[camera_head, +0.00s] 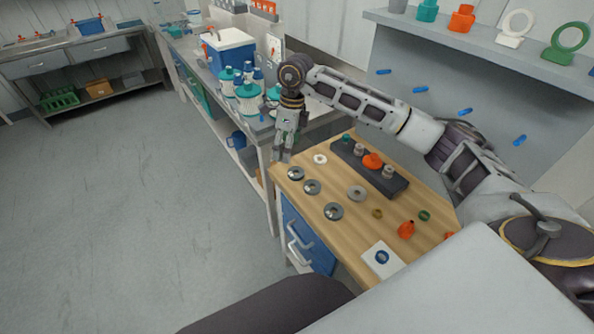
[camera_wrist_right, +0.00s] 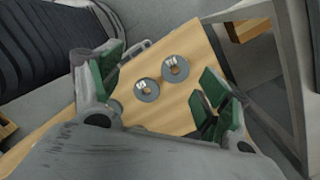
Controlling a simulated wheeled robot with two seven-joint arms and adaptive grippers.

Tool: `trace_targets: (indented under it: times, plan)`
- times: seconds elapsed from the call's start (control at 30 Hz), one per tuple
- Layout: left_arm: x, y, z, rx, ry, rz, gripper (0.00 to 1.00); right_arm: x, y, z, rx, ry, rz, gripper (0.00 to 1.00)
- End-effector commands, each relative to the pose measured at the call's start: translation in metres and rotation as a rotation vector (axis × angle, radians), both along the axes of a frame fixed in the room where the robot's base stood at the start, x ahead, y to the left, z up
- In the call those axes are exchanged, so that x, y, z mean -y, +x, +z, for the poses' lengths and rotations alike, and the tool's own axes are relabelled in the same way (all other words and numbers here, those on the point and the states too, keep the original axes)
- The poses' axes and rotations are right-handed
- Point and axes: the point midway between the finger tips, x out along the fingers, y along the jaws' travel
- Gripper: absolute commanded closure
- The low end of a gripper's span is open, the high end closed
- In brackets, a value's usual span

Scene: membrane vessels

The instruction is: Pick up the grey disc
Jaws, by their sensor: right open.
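Several grey discs lie on the wooden tabletop. Three darker ones with a shiny centre form a row near its left edge: the far one (camera_head: 296,173), the middle one (camera_head: 312,187) and the near one (camera_head: 333,211). A plain lighter grey disc with a hole (camera_head: 357,193) lies to their right. My right gripper (camera_head: 283,152) points down above the table's far left corner, apart from the discs. In the wrist view the right gripper (camera_wrist_right: 160,86) is open and empty; two grey discs (camera_wrist_right: 146,90) (camera_wrist_right: 175,68) show beyond and between its green-padded fingers. My left gripper is out of view.
A dark rack (camera_head: 345,150) with an orange knob and small parts stands behind the discs. A white ring (camera_head: 320,159), an orange cone (camera_head: 406,230), small rings and a white card (camera_head: 382,272) share the wooden table (camera_head: 440,232). Bottles (camera_head: 248,97) stand on the bench beyond.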

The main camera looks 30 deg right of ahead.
Motion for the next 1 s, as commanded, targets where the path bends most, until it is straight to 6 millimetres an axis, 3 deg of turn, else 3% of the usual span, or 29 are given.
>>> trace_targets:
  times: [0.1,0.23,0.67,1.0]
  plan:
    - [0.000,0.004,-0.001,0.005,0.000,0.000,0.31,0.025,0.000,0.010,0.004,-0.093,-0.010,0.23]
    - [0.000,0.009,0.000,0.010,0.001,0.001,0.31,0.037,-0.001,0.015,0.002,-0.140,-0.016,0.23]
    - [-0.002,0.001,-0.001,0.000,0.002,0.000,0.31,0.039,-0.001,0.014,0.001,-0.146,-0.017,0.23]
    - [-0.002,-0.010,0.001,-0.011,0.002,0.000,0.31,0.039,-0.001,-0.019,-0.001,-0.144,-0.018,0.23]
